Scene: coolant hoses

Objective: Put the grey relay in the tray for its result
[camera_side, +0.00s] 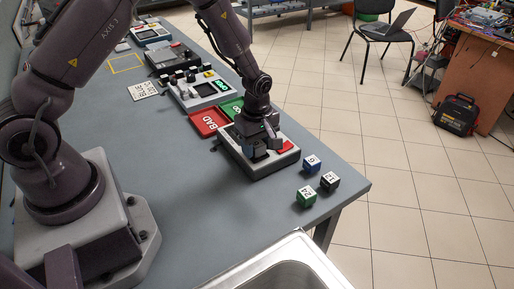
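My gripper (261,154) points down over a white and grey box with a red part (285,147), at or just above its top. My fingers are small and dark here, and I cannot tell whether they are open or hold something. I cannot make out a grey relay; it may be hidden at my gripper. A red tray marked BAD (209,122) lies left of the box. A green tray (230,107) lies beside it, partly hidden by my wrist. A tester-like box with a small green panel (221,85) stands behind the trays.
Blue (312,163), black (330,181) and green (306,197) numbered cubes stand right of the box, near the table's edge. A printed card (143,91) and a yellow outlined square (125,64) lie farther back. A metal sink (270,262) is at the front.

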